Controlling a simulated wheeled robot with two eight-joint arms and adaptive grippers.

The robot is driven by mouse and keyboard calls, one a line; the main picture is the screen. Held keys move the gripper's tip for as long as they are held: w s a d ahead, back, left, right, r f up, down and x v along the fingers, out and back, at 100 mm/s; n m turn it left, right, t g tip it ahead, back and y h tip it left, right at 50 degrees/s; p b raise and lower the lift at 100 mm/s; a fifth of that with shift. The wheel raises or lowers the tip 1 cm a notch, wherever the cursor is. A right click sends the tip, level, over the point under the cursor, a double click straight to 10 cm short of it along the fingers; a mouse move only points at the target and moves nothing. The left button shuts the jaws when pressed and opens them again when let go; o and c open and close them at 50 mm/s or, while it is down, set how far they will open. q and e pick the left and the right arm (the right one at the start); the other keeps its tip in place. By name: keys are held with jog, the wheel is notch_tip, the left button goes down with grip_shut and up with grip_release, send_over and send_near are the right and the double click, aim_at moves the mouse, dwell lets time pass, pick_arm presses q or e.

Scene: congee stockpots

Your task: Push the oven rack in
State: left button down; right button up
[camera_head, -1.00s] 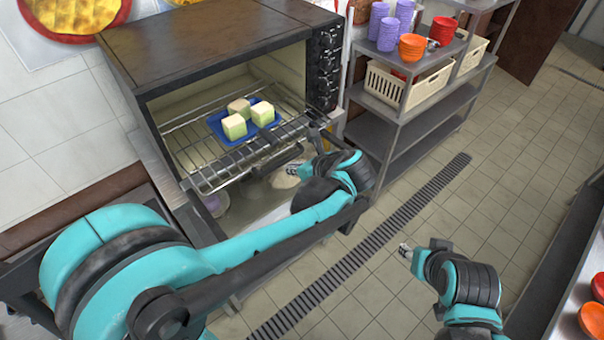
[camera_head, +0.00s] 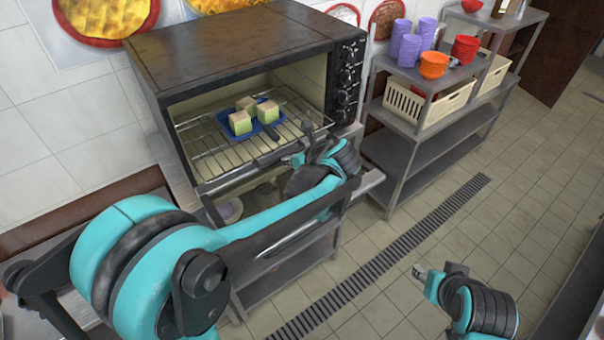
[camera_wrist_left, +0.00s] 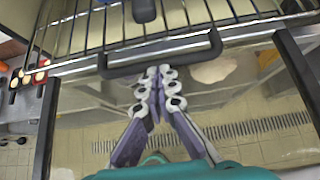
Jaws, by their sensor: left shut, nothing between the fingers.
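The oven rack (camera_head: 207,166) is a wire grid in the open oven (camera_head: 225,45). It carries a blue tray (camera_head: 224,120) with pale green-and-cream blocks (camera_head: 239,122). My left gripper (camera_head: 290,158) is at the front of the rack. In the left wrist view the shut, empty fingertips (camera_wrist_left: 165,72) are close to the black handle (camera_wrist_left: 120,70) on the rack's front edge; I cannot tell whether they touch it. My right gripper (camera_head: 421,272) hangs over the floor, away from the oven, too small to show whether it is open.
A metal shelf (camera_head: 412,165) stands right of the oven, with purple cups (camera_head: 410,47), orange bowls (camera_head: 433,65) and a cream basket (camera_head: 403,103). The tiled floor with a drain grate (camera_head: 385,255) is clear. A counter edge lies at the lower right.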

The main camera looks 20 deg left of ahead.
aim_at(266, 137)
pick_arm(q)
jog(key=w+a, duration=0.4)
jog(key=a, duration=0.1)
jog(key=w+a+b, duration=0.1)
jog(key=w+a, duration=0.1)
jog(key=a, duration=0.1)
jog(key=shift+w+a, duration=0.1)
jog(key=shift+w, duration=0.15)
jog(key=shift+w+a, duration=0.5)
jog(key=shift+a, duration=0.1)
jog(key=shift+r, duration=0.1)
